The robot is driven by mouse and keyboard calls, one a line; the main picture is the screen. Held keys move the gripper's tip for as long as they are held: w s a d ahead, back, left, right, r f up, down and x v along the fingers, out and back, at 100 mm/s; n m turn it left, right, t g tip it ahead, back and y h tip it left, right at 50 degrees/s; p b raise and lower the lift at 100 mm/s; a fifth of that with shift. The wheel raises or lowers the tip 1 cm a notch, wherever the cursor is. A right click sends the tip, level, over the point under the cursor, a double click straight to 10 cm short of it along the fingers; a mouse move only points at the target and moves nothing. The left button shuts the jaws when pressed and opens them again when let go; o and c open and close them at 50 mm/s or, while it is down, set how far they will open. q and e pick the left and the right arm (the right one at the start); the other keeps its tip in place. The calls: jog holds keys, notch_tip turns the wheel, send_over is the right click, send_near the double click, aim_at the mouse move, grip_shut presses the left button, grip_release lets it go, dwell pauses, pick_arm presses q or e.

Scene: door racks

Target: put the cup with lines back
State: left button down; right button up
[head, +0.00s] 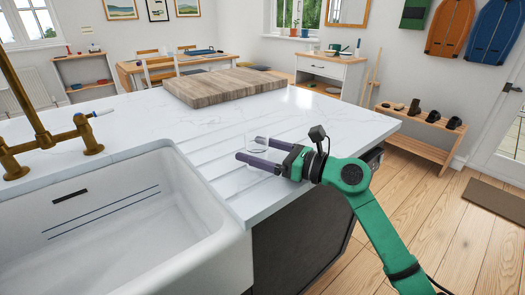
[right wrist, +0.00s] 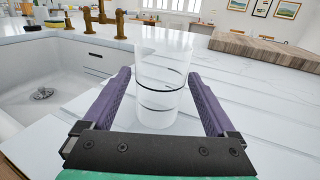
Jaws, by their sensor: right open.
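The cup with lines is a clear cup (right wrist: 160,105) with dark rings around it, upright on the white counter in the right wrist view. In the head view it shows only faintly (head: 262,145) at the fingers. My right gripper (head: 248,149) is open over the grooved part of the counter beside the sink. In the right wrist view its two purple fingers (right wrist: 160,76) stand on either side of the cup, with gaps visible. My left gripper is not in view.
The white sink (head: 190,190) lies to the left, with a brass tap (head: 40,135) behind it. A wooden board (head: 225,88) lies at the back of the counter. A low wooden rack (head: 430,130) with dark items stands at the right. The grooved counter around the cup is clear.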

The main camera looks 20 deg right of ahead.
aim_at(267, 154)
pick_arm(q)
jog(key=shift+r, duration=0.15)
pick_arm(e)
jog(key=shift+d+r, duration=0.1)
jog(key=shift+r, duration=0.05)
jog(key=v, duration=0.2)
jog(key=b+v, duration=0.1)
jog(key=v, duration=0.1)
jog(key=b+v, duration=0.1)
jog(key=v, duration=0.1)
jog(key=shift+s+d+f, duration=0.25)
jog(key=shift+s, duration=0.05)
jog(key=b+v, duration=0.1)
jog(key=v, duration=0.3)
jog(key=shift+s+d+r, duration=0.15)
jog(key=shift+s+d, duration=0.05)
jog(key=shift+s, duration=0.05)
jog(key=shift+s+d+r, duration=0.15)
jog(key=shift+s+d, duration=0.05)
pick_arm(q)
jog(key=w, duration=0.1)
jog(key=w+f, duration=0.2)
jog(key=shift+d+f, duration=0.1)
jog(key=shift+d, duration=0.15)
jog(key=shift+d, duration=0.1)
